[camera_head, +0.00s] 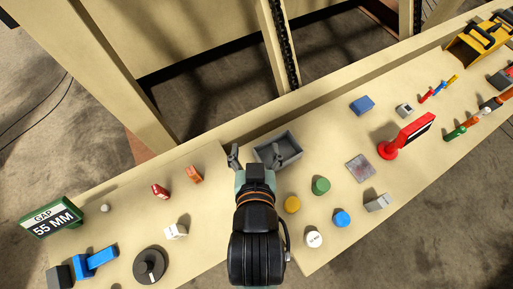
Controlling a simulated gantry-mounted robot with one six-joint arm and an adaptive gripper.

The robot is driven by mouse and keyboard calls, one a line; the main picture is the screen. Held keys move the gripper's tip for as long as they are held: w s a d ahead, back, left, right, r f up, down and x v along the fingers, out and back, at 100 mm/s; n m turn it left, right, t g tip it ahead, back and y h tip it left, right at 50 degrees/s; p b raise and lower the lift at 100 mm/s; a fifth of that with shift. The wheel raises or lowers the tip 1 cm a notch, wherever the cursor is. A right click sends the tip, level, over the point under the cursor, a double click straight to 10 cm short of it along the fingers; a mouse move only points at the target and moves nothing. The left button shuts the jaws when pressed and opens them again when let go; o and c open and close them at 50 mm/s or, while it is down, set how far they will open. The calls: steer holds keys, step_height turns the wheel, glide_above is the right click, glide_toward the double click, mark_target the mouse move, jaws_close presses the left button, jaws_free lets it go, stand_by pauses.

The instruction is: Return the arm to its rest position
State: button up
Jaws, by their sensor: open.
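My arm, black with a pale teal band, reaches up from the bottom middle of the head view. My gripper (254,158) is at its end, with its two grey fingers spread apart and nothing seen between them. The gripper is over the bench (215,228), next to a grey open tray (290,147). The right finger overlaps the tray's left edge in the picture; I cannot tell how high it is above it. The tray looks empty.
Right of the arm stand yellow (292,204), green (320,186), blue (342,218) and white (314,239) round pieces and a red stand (388,150). Left are a red block (160,191), an orange block (194,174), a black disc (150,266) and a green "GAP 55 MM" sign (52,218). Posts rise behind.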

step_height(320, 180, up, 18)
steer(key=p, duration=1.7)
steer(key=shift+f+p, duration=0.2)
steer(key=shift+p, duration=0.15)
